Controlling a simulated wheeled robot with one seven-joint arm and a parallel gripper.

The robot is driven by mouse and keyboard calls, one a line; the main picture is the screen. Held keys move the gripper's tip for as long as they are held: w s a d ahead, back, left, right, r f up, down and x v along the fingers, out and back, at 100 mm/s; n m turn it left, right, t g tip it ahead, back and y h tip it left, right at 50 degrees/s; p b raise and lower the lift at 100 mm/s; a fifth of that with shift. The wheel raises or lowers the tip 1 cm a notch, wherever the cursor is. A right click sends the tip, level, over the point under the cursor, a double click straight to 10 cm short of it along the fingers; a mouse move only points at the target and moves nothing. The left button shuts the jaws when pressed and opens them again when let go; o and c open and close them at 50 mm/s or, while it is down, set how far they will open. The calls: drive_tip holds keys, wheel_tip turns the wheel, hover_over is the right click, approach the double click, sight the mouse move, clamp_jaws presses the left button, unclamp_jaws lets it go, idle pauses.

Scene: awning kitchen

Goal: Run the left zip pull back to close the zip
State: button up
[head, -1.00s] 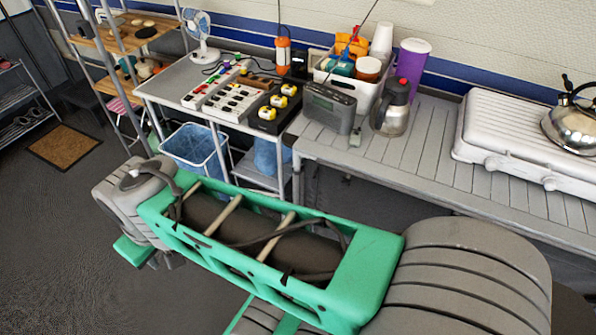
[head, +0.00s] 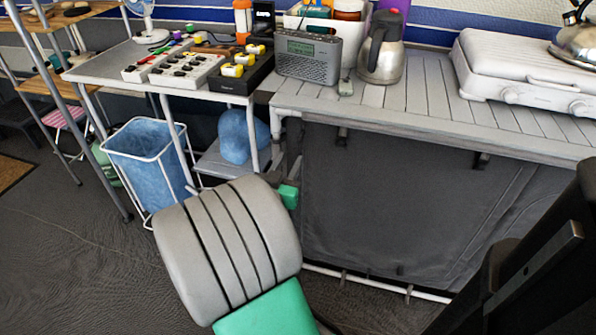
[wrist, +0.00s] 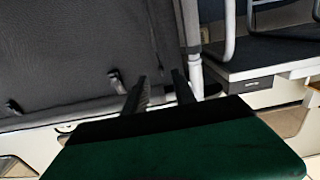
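A dark fabric panel (head: 390,205) hangs under the slatted counter. Two small dark tabs, perhaps the zip pulls, hang near its top edge: a left tab (head: 342,136) and a right tab (head: 481,160). The wrist view, which seems upside down, shows two similar tabs, one (wrist: 117,82) left of my fingers and another (wrist: 14,108) farther left. My gripper (wrist: 160,92) is open and empty, its dark fingers apart by the panel's edge. It does not touch the nearer tab in the picture. In the head view my arm mostly hides the fingers. No zip teeth are clear.
The slatted counter (head: 430,95) holds a radio (head: 308,58), a metal jug (head: 381,50) and a white stove (head: 520,75). A wire stand with a blue bin (head: 150,160) and a shelf are left of the panel. A white bar (head: 375,284) runs along its foot.

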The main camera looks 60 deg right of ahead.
sight(299, 143)
drive_tip(key=d, duration=0.5)
drive_tip(key=w+d+p, duration=0.1)
drive_tip(key=d, duration=0.1)
drive_tip(key=shift+d+r, duration=0.1)
drive_tip(key=shift+d, duration=0.3)
drive_tip(key=shift+c, duration=0.3)
clamp_jaws()
idle(0.6)
